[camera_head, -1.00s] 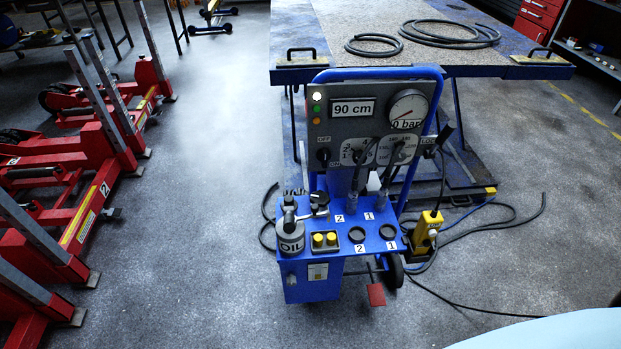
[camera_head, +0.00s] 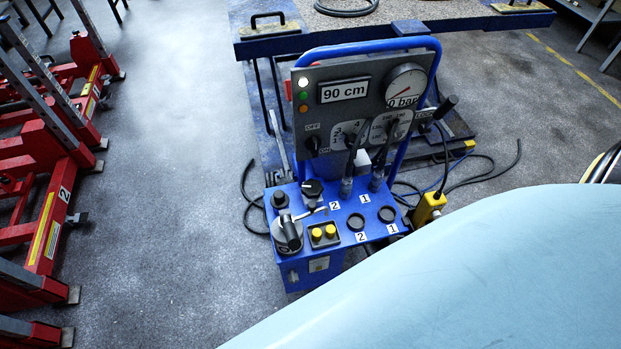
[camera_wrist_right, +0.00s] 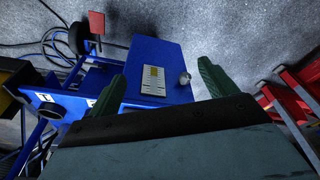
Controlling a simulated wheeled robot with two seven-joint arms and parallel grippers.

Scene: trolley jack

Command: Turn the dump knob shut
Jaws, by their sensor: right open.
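The blue trolley (camera_head: 309,270) stands upright in the head view, with a black knob (camera_head: 312,188), a second dark knob (camera_head: 280,199), a lever (camera_head: 312,212) and a grey oil can (camera_head: 284,236) on its top. I cannot tell which control is the dump knob. In the right wrist view, a small silver cylinder (camera_wrist_right: 185,78) sticks out from the blue box (camera_wrist_right: 160,54). My right gripper (camera_wrist_right: 163,72) is open, its green fingers apart and nothing seen between them; the cylinder shows near the right-hand finger. My left gripper is out of view.
Red lifting jacks (camera_head: 50,150) stand at the left. A blue platform (camera_head: 390,35) is behind the trolley. A yellow pendant (camera_head: 428,208) and cables (camera_head: 490,178) lie to the right. My pale blue arm covers the lower right. Floor is clear left of the trolley.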

